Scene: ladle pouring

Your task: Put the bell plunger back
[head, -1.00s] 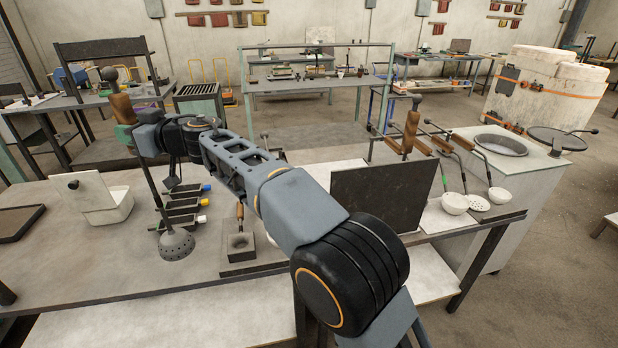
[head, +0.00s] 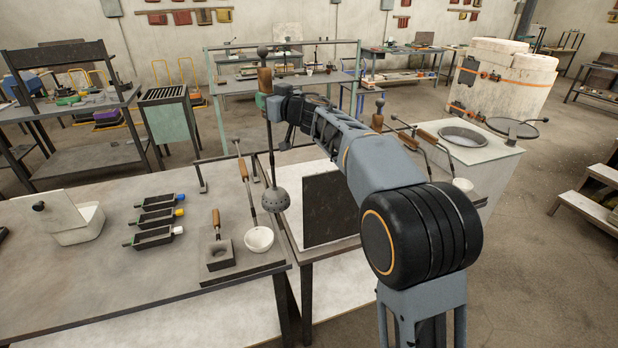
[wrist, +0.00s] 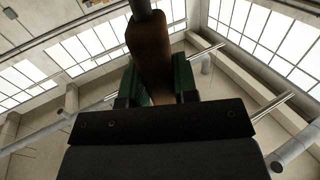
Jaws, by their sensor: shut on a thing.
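The bell plunger hangs upright from my gripper (head: 268,104). Its perforated grey bell (head: 276,199) is at the bottom of a thin dark rod, with a wooden handle (head: 264,80) and a dark knob at the top. My gripper is shut on the handle. In the wrist view the brown handle (wrist: 150,45) stands between the green fingers (wrist: 157,84); the bell is out of that view. In the head view the bell appears just left of the dark upright panel (head: 330,208); whether it touches anything there I cannot tell.
A white-bowled ladle (head: 258,239) leans by a small block mould (head: 219,254) on the bench (head: 110,270). Several dark ingot moulds (head: 158,218) lie further left. More long-handled tools (head: 428,140) rest right of the panel, near the furnace opening (head: 461,136).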

